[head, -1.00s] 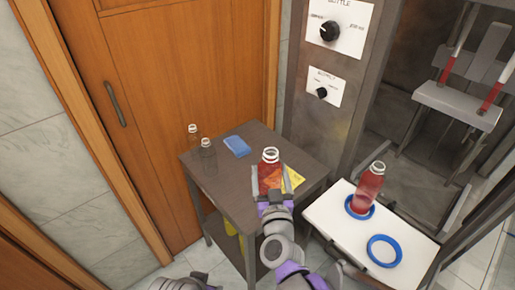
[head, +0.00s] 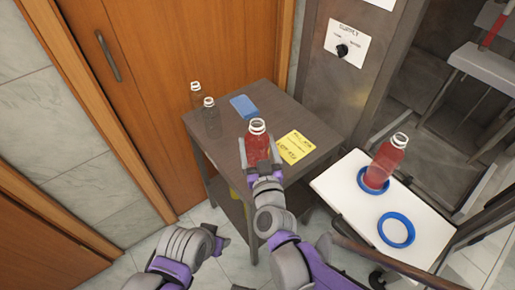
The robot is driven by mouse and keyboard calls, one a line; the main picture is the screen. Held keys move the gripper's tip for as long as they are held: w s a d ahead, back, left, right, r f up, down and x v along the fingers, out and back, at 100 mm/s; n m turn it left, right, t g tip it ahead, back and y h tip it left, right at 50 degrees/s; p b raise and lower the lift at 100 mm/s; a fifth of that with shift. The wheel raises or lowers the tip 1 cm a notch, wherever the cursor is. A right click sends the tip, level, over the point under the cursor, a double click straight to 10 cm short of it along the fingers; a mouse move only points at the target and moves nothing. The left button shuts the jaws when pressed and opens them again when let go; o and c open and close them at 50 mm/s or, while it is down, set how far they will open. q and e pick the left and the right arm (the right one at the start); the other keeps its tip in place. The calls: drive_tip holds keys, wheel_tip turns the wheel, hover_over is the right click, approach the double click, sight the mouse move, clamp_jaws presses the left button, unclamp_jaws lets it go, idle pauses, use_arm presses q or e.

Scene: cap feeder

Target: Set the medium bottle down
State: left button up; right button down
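A red-filled clear bottle with a white neck ring (head: 257,140), which I take to be the medium bottle, is upright over the front part of the dark side table (head: 290,112). My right gripper (head: 258,158) has a finger on each side of it and is shut on it. I cannot tell whether its base touches the tabletop, because the gripper hides it. My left gripper (head: 217,238) is low at the bottom, left of the table and away from the bottle; its fingers are too unclear to judge.
Two empty clear bottles (head: 211,118) stand at the table's back left. At right, a white tray (head: 345,208) has an empty blue ring (head: 396,230) and another red bottle (head: 385,162) in a second ring.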

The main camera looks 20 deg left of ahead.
drive_tip(key=shift+f, duration=0.85)
unclamp_jaws()
drive_tip(key=shift+s+r, duration=0.1)
drive_tip(key=shift+r, duration=0.1)
drive_tip(key=p+v, duration=0.1)
drive_tip(key=v, duration=1.1)
drive_tip(key=shift+d, duration=0.1)
